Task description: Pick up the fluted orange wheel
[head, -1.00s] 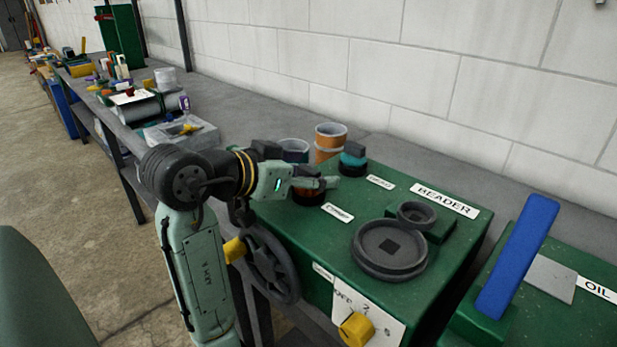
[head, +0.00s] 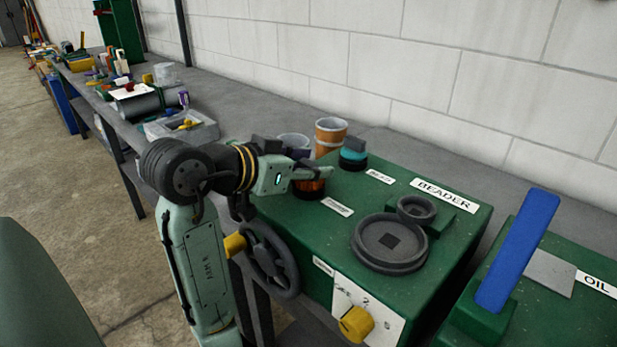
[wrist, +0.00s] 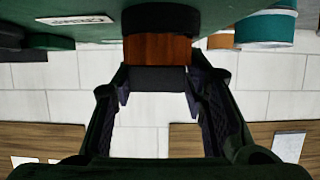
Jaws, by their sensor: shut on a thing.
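The fluted orange wheel (head: 309,186) is at the left of the green beader's top, with a dark base below its orange body. My gripper (head: 318,176) reaches over it from the left and partly hides it in the head view. In the wrist view, the orange body (wrist: 157,48) lies between a dark disc and a dark grey block (wrist: 157,79). My fingers (wrist: 156,84) stand on both sides of that block, shut on the wheel. Its base appears to be at the green surface; I cannot tell whether there is a gap.
A similar teal wheel (head: 353,157) stands behind and right on the green beader (head: 440,236). Orange (head: 330,133) and pale (head: 293,143) cups stand behind. Dark round dies (head: 390,242) sit at the right. A handwheel (head: 270,258) is on the beader's left side.

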